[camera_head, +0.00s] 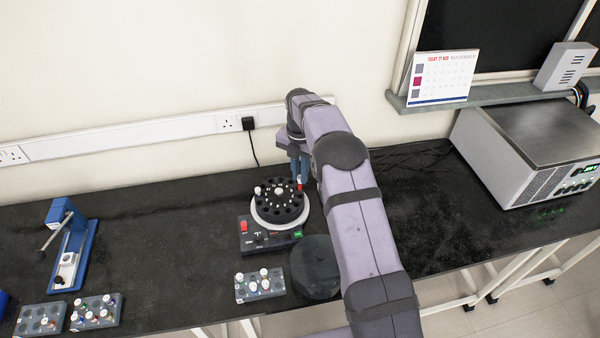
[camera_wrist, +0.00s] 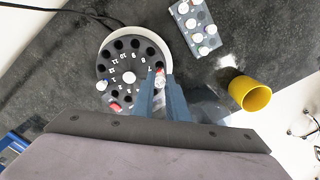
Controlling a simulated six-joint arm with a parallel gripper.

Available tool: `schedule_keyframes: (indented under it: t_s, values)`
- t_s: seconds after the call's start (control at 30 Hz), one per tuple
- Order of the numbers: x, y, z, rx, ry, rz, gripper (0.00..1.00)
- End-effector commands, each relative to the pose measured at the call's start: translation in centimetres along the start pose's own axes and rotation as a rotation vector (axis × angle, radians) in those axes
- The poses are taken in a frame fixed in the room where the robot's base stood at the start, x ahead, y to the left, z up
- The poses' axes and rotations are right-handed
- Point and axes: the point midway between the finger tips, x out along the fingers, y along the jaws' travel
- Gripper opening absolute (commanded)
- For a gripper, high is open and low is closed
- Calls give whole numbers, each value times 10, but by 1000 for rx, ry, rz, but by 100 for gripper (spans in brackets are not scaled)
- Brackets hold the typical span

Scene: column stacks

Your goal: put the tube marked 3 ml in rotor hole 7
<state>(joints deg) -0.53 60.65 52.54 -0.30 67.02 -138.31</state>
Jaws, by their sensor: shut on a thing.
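My gripper (camera_head: 299,170) is at the right rim of the rotor, shut on a tube (camera_head: 299,184) with some red on it. In the wrist view the tube (camera_wrist: 160,80) shows between my fingertips (camera_wrist: 158,88), close to the number 7 on the rotor. The 3 ml mark cannot be read, and I cannot tell how far the tube is in a hole. The black rotor (camera_wrist: 120,68) has numbered holes around a pale centre knob. A white-capped tube (camera_wrist: 102,86) and a red one (camera_wrist: 115,106) are at its other side.
The rotor sits on a base with a red button (camera_head: 244,226). A grey tube rack (camera_head: 262,290) and a dark round lid (camera_head: 316,268) are in front. A yellow cup (camera_wrist: 246,94) shows in the wrist view. More racks (camera_head: 90,326) and a blue press (camera_head: 72,245) stand left.

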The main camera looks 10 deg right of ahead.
Motion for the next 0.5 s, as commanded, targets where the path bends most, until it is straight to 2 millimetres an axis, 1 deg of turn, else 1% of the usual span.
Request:
schedule_keyframes:
  t_s: [0.03, 0.2, 0.33, 0.5]
  values:
    - [6, 0, 0, 0, 1, 0, 0]
    - [18, 0, 0, 0, 0, 0, 0]
    - [24, 0, 0, 0, 0, 0, 0]
    - [28, 0, 0, 0, 0, 0, 0]
